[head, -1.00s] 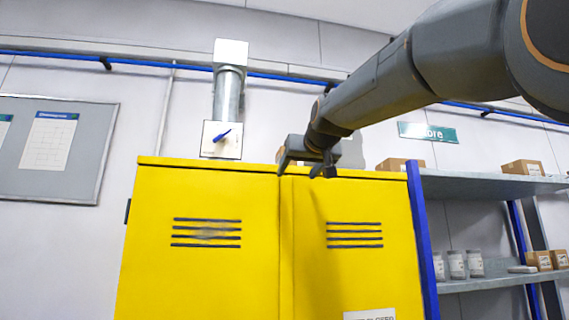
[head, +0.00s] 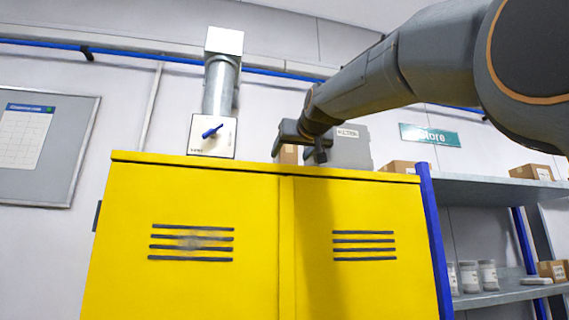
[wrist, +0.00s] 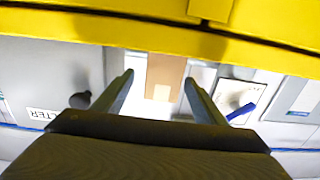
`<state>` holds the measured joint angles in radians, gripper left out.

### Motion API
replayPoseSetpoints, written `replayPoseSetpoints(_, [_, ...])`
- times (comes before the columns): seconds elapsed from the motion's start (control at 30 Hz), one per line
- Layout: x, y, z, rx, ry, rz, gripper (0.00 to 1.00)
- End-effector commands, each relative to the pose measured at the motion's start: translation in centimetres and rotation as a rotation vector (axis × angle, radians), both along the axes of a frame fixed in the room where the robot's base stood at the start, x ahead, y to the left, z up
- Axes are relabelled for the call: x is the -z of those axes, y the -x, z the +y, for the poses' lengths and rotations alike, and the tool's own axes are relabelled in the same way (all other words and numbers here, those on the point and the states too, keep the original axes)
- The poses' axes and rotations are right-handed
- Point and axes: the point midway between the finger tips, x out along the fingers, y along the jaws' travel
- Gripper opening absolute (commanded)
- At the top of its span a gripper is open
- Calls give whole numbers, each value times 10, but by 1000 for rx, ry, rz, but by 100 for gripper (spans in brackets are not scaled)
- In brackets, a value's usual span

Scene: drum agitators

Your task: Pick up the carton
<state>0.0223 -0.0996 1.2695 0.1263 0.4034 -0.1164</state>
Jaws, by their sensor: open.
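The carton (head: 288,154) is a small brown box at the top edge of the yellow cabinet (head: 195,195). My gripper hides part of it in the head view. In the wrist view the carton (wrist: 166,72) shows between my finger tips, with a pale label on it. My gripper (head: 299,152) is open and empty, in front of the carton at about the height of the cabinet top. In the wrist view my gripper (wrist: 158,78) has one finger on each side of the carton's outline. I cannot tell how much depth separates them.
A grey filter box (head: 352,148) stands right of the carton. A duct with a blue-handled valve plate (head: 212,136) is to the left. A shelf (head: 490,186) with brown boxes and white jars stands at the right. The cabinet's top front edge lies just below my gripper.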

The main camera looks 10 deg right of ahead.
Motion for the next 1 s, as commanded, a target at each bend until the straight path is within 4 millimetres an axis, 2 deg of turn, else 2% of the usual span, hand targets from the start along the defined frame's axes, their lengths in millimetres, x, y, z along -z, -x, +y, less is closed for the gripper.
replayPoseSetpoints(0.13, [-1, -12, 6, -9, 0, 2, 65])
replayPoseSetpoints(0.5, [2, -52, 5, -7, 0, 1, 65])
replayPoseSetpoints(0.8, [3, -56, 4, -6, 0, 0, 65])
replayPoseSetpoints(1.0, [3, -56, 3, -5, 0, 0, 31])
